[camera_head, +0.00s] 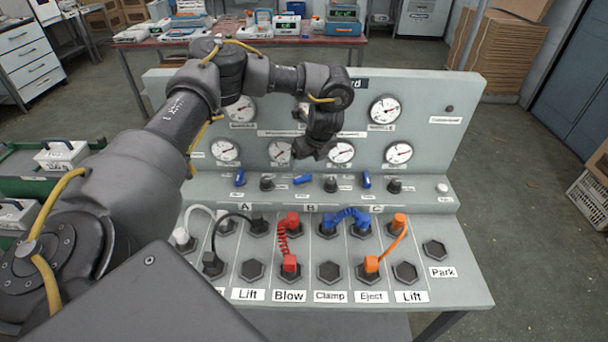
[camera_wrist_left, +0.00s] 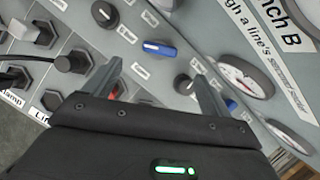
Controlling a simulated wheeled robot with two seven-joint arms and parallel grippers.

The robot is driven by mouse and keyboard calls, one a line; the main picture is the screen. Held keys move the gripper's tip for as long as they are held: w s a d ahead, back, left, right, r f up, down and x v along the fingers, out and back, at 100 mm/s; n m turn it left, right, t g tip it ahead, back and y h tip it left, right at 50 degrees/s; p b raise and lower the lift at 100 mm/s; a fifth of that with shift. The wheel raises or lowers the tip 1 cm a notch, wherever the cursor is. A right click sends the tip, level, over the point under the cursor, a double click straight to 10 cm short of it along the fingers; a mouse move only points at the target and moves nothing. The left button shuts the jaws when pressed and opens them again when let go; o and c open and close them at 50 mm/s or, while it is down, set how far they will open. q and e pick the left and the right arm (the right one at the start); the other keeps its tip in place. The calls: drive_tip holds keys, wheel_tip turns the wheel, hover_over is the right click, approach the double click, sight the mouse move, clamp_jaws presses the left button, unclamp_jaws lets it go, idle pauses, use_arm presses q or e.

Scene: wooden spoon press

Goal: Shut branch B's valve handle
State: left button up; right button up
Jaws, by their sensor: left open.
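Branch B's valve handle (camera_head: 303,179) is the middle blue lever on the ledge, above the B label (camera_head: 310,208). It lies sideways along the row, while the blue handles of A (camera_head: 239,178) and C (camera_head: 367,180) point across it. My left gripper (camera_head: 315,156) hangs above and behind the B handle, in front of the gauges. In the left wrist view my left gripper (camera_wrist_left: 158,66) is open and empty. The B handle (camera_wrist_left: 158,49) shows beyond and between its fingertips, apart from them. The C handle (camera_wrist_left: 230,104) is partly hidden by the right finger.
Black knobs (camera_head: 331,183) stand between the blue handles. Gauges (camera_head: 385,109) fill the upright panel behind. Red (camera_head: 290,223), blue (camera_head: 346,216) and orange (camera_head: 399,222) hose plugs stand in the sockets in front. The socket marked Park (camera_head: 434,250) is empty.

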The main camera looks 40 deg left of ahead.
sight(303, 175)
use_arm(q)
drive_tip(key=b+x, duration=0.1)
drive_tip(key=x, duration=0.7)
drive_tip(key=shift+f+b, duration=0.35)
drive_tip(key=shift+b, duration=0.05)
drive_tip(key=shift+x, duration=0.95)
drive_tip(key=c, duration=1)
